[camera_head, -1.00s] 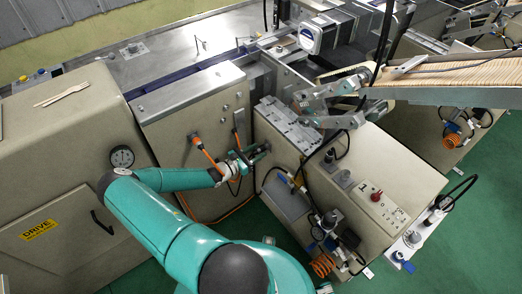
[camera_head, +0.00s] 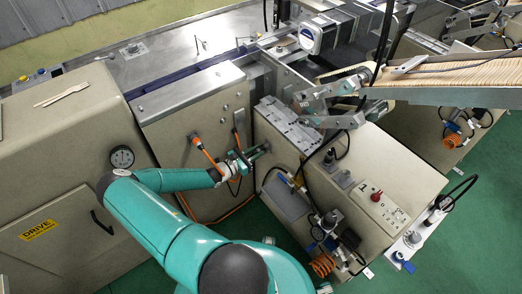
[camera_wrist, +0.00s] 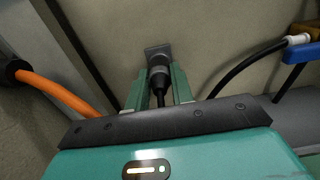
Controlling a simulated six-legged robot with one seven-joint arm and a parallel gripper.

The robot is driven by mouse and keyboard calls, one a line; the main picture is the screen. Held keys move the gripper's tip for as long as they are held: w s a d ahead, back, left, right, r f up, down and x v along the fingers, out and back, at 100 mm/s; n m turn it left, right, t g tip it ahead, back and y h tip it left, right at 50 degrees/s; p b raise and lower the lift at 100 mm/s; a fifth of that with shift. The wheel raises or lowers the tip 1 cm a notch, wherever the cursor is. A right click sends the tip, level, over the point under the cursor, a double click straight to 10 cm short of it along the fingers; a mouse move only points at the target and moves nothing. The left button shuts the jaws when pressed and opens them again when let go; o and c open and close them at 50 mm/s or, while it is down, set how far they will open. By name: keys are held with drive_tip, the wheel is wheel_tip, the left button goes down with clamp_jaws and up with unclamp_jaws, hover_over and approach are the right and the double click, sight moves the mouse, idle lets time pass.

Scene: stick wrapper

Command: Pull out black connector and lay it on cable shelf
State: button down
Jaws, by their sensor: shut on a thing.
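The black connector (camera_wrist: 159,80) sits at a square grey socket plate (camera_wrist: 158,52) on the beige machine panel in the wrist view, with a black cable running back from it. My gripper (camera_wrist: 160,88) has its two teal fingers on either side of the connector and is shut on it. The connector's front end meets the socket plate. In the head view my gripper (camera_head: 252,154) reaches the machine's side in the gap between two cabinets, and the connector is too small there to make out. I cannot pick out the cable shelf with certainty.
An orange cable (camera_wrist: 55,92) enters a black fitting at the left of the wrist view. A black cable with a white and blue fitting (camera_wrist: 298,42) is at right. A grey ledge (camera_head: 285,200) lies right of my gripper in the head view.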

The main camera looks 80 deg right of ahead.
drive_tip(key=shift+v, duration=1.05)
drive_tip(key=v, duration=0.4)
idle(0.6)
